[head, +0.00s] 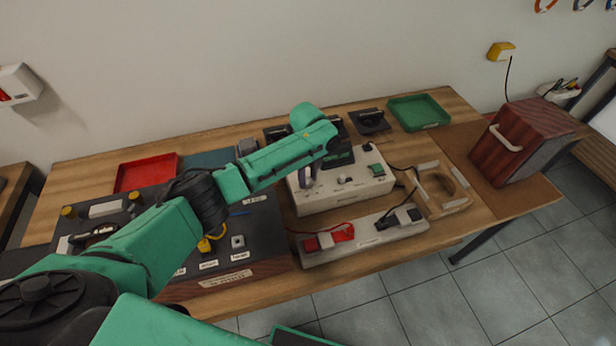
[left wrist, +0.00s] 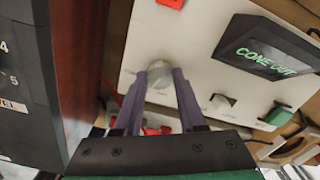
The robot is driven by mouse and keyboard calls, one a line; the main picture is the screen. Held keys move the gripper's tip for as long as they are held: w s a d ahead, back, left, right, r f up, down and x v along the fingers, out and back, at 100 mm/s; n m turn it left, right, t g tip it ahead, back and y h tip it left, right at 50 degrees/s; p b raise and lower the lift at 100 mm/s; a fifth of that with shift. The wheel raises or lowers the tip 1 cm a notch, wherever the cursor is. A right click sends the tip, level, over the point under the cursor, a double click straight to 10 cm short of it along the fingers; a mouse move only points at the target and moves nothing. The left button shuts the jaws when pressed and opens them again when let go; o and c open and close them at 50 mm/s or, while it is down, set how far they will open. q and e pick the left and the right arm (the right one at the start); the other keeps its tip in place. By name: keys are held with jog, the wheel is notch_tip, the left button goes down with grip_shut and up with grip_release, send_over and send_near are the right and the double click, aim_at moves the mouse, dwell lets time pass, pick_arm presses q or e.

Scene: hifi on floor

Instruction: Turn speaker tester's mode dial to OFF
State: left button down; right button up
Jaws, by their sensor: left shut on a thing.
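The speaker tester (head: 342,197) is a white box near the middle of the bench, with a dark screen (head: 341,159) on top. In the left wrist view the screen (left wrist: 264,52) reads CONE OUT in green letters. My left gripper (head: 306,178) reaches down to the left part of its panel. In the left wrist view its purple fingers (left wrist: 161,72) are shut on a round pale grey dial (left wrist: 158,88), one on each side. The dial's markings are not readable. My right gripper is out of view.
A small dark switch (left wrist: 222,103) and a green button (left wrist: 279,115) are on the panel. A white strip with red and black clips (head: 363,238) lies in front. A dark panel (head: 238,255) is at left, a wooden speaker cabinet (head: 517,141) at right.

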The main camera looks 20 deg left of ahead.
pick_arm(q)
jog(key=shift+r+n, duration=0.1)
jog(key=shift+n, duration=0.2)
jog(key=n+p, duration=0.2)
jog(key=shift+r+n, duration=0.1)
jog(key=shift+n, duration=0.3)
jog(key=n+p, duration=0.2)
jog(key=n, duration=0.3)
jog(key=n+p, duration=0.1)
jog(key=n, duration=0.4)
jog(key=shift+w, duration=0.1)
jog(key=shift+w+n+p, duration=0.1)
jog(key=shift+n+p, duration=0.35)
jog(key=shift+n, duration=1.75)
jog(key=c, duration=0.5)
grip_release()
jog(key=shift+c, duration=0.2)
jog(key=shift+o, duration=0.3)
